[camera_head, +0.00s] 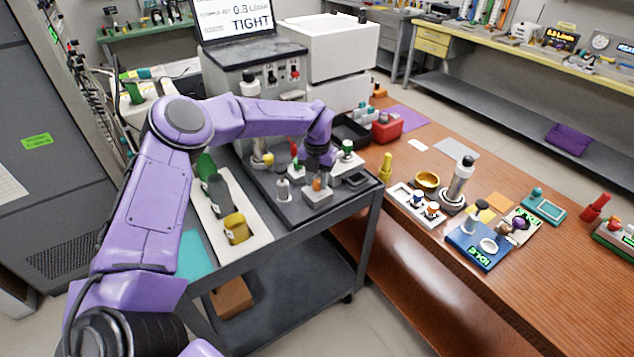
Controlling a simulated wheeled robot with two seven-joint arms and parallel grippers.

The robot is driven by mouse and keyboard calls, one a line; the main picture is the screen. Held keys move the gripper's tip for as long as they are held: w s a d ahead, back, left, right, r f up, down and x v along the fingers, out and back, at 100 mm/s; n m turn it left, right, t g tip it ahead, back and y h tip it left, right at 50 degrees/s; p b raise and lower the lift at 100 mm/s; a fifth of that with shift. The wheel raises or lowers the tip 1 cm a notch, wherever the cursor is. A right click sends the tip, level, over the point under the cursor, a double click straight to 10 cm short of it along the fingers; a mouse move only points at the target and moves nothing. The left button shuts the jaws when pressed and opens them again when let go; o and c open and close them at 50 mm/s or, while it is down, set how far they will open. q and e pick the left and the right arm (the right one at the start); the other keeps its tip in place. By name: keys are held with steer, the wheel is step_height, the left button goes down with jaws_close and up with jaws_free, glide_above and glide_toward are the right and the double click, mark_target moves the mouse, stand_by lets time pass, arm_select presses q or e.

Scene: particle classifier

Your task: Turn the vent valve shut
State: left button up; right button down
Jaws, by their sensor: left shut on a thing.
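My left arm reaches over the dark cart from the left. Its gripper (318,166) points down at a small light block with an orange part (317,184) near the cart's front right corner. The gripper is shut on the top of this fitting, which looks like the vent valve; the fingers and wrist hide most of its handle, so its angle cannot be told. A green-topped valve (347,148) stands just right of the gripper, and a red-handled one (294,150) just left. My right gripper is not in view.
A grey upright fitting (283,188) stands close to the left of the gripper. A white tray (212,222) holds green and yellow pieces. The screen (237,20) reads "0.3" and "TIGHT".

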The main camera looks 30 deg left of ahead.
arm_select(q)
steer(key=m, duration=0.3)
steer(key=shift+a, duration=0.1)
steer(key=m, duration=0.2)
steer(key=shift+m, duration=0.3)
steer(key=m, duration=0.5)
steer(key=shift+m, duration=0.9)
steer(key=shift+f, duration=0.1)
steer(key=o, duration=1)
steer(key=shift+w, duration=0.1)
steer(key=shift+o, duration=0.2)
